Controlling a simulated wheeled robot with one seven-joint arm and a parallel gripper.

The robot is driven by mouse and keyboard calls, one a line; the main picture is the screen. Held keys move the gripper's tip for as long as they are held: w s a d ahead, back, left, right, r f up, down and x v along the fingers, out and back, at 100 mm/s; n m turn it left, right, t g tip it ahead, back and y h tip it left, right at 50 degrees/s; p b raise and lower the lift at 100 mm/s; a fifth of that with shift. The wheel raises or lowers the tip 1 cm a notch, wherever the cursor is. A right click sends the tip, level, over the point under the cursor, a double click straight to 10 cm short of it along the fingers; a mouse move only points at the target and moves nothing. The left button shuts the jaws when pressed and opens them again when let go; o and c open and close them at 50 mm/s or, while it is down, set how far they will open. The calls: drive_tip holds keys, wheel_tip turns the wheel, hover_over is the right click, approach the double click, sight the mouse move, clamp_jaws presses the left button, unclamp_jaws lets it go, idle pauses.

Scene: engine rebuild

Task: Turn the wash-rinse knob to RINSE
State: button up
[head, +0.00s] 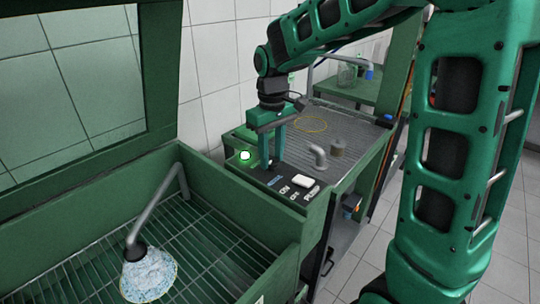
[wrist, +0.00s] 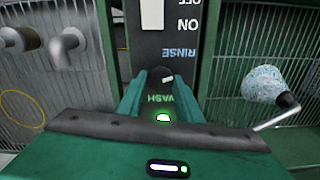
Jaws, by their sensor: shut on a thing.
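The wash-rinse knob (wrist: 167,77) is a small dark knob with a white mark, on a black control panel (wrist: 149,55). In the wrist view it lies between the fingertips, between the green WASH label (wrist: 161,98) and the blue RINSE label (wrist: 180,52). The white mark is small, and I cannot tell for sure which label it points to. My gripper (wrist: 163,83) is shut on the knob. A green lamp (wrist: 163,118) glows on the WASH side.
A white rocker switch (head: 303,181) sits beside the ON and OFF labels. A bent spout (head: 157,208) with a bluish spray (head: 148,275) is over the grated sink at left. A bent pipe (head: 319,155) and a brown cylinder (head: 337,147) stand on the ribbed top behind.

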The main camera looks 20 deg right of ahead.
sight(272, 159)
drive_tip(key=shift+w+r+n, duration=0.1)
drive_tip(key=shift+w+n, duration=0.1)
drive_tip(key=shift+n, duration=0.4)
drive_tip(key=shift+d, duration=0.1)
drive_tip(key=o, duration=1)
drive_tip(key=shift+s, duration=0.15)
drive_tip(key=shift+o, duration=0.2)
wheel_tip(272, 159, up, 11)
drive_tip(key=shift+f, duration=0.2)
